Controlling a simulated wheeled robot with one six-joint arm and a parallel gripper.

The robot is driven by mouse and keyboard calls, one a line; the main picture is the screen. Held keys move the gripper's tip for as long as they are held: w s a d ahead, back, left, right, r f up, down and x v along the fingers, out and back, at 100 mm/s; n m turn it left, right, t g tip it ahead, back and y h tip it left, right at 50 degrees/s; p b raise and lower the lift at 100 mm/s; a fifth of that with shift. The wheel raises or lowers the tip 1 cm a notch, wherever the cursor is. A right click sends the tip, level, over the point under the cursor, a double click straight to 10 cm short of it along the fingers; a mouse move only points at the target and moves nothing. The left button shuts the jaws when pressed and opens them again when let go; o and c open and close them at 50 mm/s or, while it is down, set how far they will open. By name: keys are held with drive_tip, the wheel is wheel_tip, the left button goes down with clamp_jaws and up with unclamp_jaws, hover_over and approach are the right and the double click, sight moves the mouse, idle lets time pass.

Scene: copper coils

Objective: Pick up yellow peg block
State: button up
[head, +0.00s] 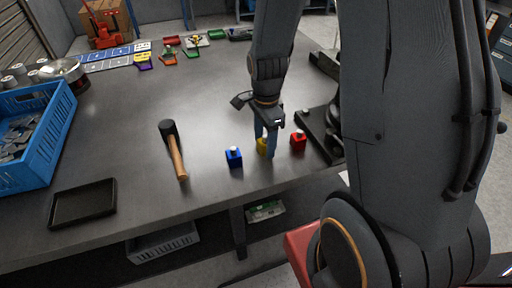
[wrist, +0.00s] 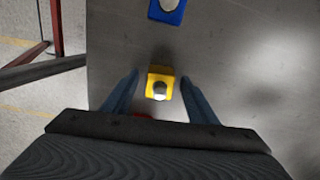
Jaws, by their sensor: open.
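The yellow peg block (head: 262,146) stands on the grey table near its front edge, partly hidden by a finger in the head view. In the wrist view the yellow peg block (wrist: 160,84) shows its pale round peg on top and lies between the fingertips. My gripper (wrist: 160,88) is open, with a blue finger on each side of the block and a gap on both sides. In the head view my gripper (head: 266,143) points down at the block. I cannot tell whether a finger touches it.
A blue peg block (head: 234,157) stands left of the yellow one and a red peg block (head: 298,140) right of it, both close. A hammer (head: 174,150), a black tray (head: 82,204) and a blue crate (head: 36,130) lie farther left. The table middle is clear.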

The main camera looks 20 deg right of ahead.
drive_tip(key=shift+d+f, duration=0.1)
drive_tip(key=c, duration=1.3)
drive_tip(key=shift+r+b, duration=0.5)
drive_tip(key=shift+r, duration=4.55)
